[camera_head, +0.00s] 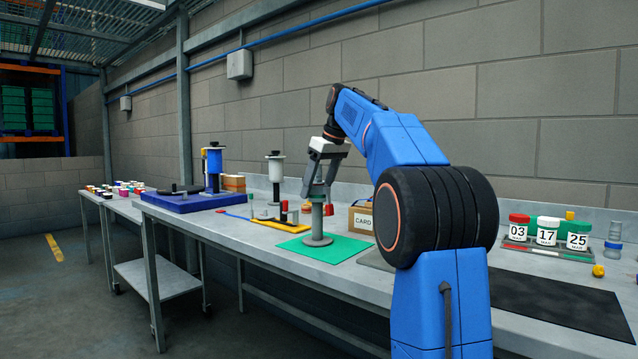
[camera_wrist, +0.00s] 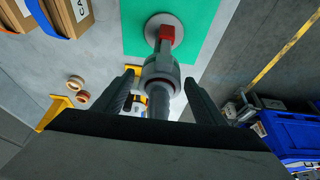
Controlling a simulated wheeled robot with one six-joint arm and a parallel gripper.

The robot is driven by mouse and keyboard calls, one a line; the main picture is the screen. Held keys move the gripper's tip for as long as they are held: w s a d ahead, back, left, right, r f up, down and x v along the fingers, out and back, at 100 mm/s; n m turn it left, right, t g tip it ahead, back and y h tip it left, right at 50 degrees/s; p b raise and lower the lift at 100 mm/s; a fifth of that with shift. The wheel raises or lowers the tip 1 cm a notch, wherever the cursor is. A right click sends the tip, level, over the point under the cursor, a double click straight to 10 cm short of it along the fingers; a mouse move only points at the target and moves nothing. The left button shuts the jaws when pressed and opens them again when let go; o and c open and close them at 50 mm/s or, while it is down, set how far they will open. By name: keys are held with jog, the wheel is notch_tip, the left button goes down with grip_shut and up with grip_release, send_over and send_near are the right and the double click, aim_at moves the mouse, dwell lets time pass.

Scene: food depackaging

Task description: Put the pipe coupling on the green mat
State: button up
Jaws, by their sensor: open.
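The pipe coupling, which I take to be the grey cylinder with a collar (camera_head: 317,222), stands upright over the green mat (camera_head: 345,250). Its round grey base appears to rest on the mat, with a red part at its side. My gripper (camera_head: 317,195) is above the mat, pointing down, with its fingers at the upper part of the grey piece. In the wrist view the open fingers (camera_wrist: 160,82) lie on both sides of the coupling (camera_wrist: 160,68), with gaps visible. The green mat (camera_wrist: 205,20) lies beyond it. The lower edge of the view is hidden by my gripper body.
A yellow tray (camera_head: 268,223) with small parts lies to the left, then a blue platform (camera_head: 185,203). Numbered jars (camera_head: 547,231) stand at right behind a bare dark mat (camera_head: 560,305).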

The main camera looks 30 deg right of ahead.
jog(key=v, duration=1.2)
jog(key=shift+r, duration=0.15)
jog(key=s+a+f+m, duration=0.3)
jog(key=s+a+f, duration=1.1)
jog(key=f, duration=0.2)
jog(key=s+a+f, duration=0.2)
jog(key=s+f, duration=0.5)
jog(key=f, duration=0.3)
jog(key=s+a+f+h, duration=0.1)
jog(key=s+a+f, duration=0.1)
jog(key=s+f, duration=0.5)
jog(key=s+a+f+m, duration=0.1)
jog(key=s+a+f, duration=0.1)
jog(key=s+f, duration=0.6)
notch_tip(320, 180, down, 7)
jog(key=shift+r+h, duration=0.15)
jog(key=shift+h, duration=0.15)
